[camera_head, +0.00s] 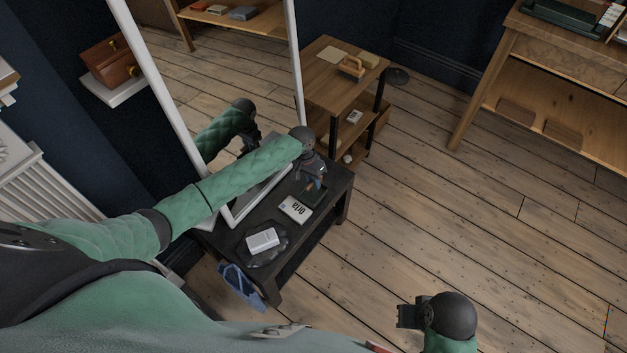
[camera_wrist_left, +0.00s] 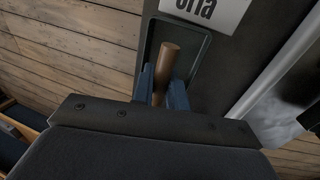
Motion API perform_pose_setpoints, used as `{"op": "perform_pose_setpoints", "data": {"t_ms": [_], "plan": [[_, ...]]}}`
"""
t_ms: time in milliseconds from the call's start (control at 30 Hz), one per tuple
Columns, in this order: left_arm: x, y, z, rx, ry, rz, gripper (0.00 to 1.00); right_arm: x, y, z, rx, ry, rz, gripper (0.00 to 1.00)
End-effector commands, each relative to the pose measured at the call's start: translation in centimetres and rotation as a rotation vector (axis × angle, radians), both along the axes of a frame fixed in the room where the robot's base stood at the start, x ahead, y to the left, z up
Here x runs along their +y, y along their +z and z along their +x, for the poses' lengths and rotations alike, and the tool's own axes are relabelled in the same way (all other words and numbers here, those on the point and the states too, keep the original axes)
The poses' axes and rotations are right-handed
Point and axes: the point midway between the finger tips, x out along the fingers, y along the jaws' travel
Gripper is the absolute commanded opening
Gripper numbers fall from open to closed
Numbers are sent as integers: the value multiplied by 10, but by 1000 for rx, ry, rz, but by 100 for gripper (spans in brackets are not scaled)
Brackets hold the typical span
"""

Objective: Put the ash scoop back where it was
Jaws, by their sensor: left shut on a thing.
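The brown round wooden handle (camera_wrist_left: 169,58), which I take to be the ash scoop's, stands between the blue fingers of my left gripper (camera_wrist_left: 165,82) in the left wrist view. The gripper is shut on it. The rest of the scoop is hidden. Beneath it is a dark shallow tray (camera_wrist_left: 204,57) on the black low table (camera_head: 293,250). In the head view my left gripper (camera_head: 315,183) is over the far part of this table. My right gripper (camera_head: 410,315) is low at the front right, over the floor, apart from the table; its jaws are unclear.
A white lettered card (camera_head: 296,209) and a dark dish (camera_head: 262,247) with a white box (camera_head: 262,239) share the table. A tall white-framed mirror (camera_head: 296,60) stands behind my left arm. A wooden side table (camera_head: 330,75) is beyond. The floor at right is clear.

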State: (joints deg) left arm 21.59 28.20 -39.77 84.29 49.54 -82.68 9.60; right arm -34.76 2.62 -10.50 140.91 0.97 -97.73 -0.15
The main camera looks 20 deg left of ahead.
Motion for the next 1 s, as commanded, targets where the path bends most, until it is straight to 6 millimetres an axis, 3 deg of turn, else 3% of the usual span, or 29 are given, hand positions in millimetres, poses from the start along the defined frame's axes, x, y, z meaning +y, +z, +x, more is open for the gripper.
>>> {"op": "perform_pose_setpoints", "data": {"t_ms": [400,433,500,533,833,1000], "plan": [[0,-8,0,-1,0,0,0,0,-4,3,-1,0,-2,0],[0,-8,0,0,0,1,21,0,-4,3,-1,0,-2,0],[0,-8,0,0,0,0,34,0,-4,3,-1,0,-2,0],[0,-8,0,0,0,0,37,0,-5,3,-1,0,-2,0],[0,-7,0,0,0,0,37,-1,-5,2,0,0,-3,0],[0,4,0,-1,-1,1,37,-1,-5,0,7,0,-3,0]]}}
